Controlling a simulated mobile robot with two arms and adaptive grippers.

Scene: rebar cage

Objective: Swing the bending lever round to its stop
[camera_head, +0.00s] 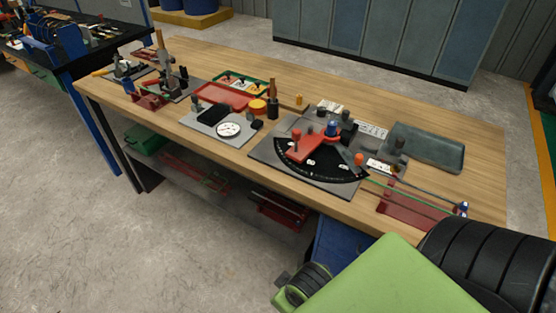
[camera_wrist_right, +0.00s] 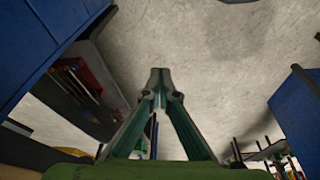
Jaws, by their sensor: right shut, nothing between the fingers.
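The red bending lever (camera_head: 310,149) lies over a black fan-shaped angle scale (camera_head: 318,172) on a grey plate (camera_head: 265,154) at the middle of the bench. A red knob stands at the lever's left end, and a blue-topped post (camera_head: 332,129) stands by its right end. An orange knob (camera_head: 359,158) stands at the scale's right end. My right gripper (camera_wrist_right: 160,80) is shut and empty in the right wrist view, with bare floor beyond its tips. The lever is not in that view. In the head view my green right arm is at the lower right, off the bench. My left gripper is out of view.
The wooden bench (camera_head: 476,183) carries a dial gauge (camera_head: 228,129), a red tray (camera_head: 225,95) and a grey-green tray (camera_head: 428,146). Thin rods run right from the bender over a red stand (camera_head: 408,212). A blue cabinet (camera_head: 345,243) is under the bench's front edge.

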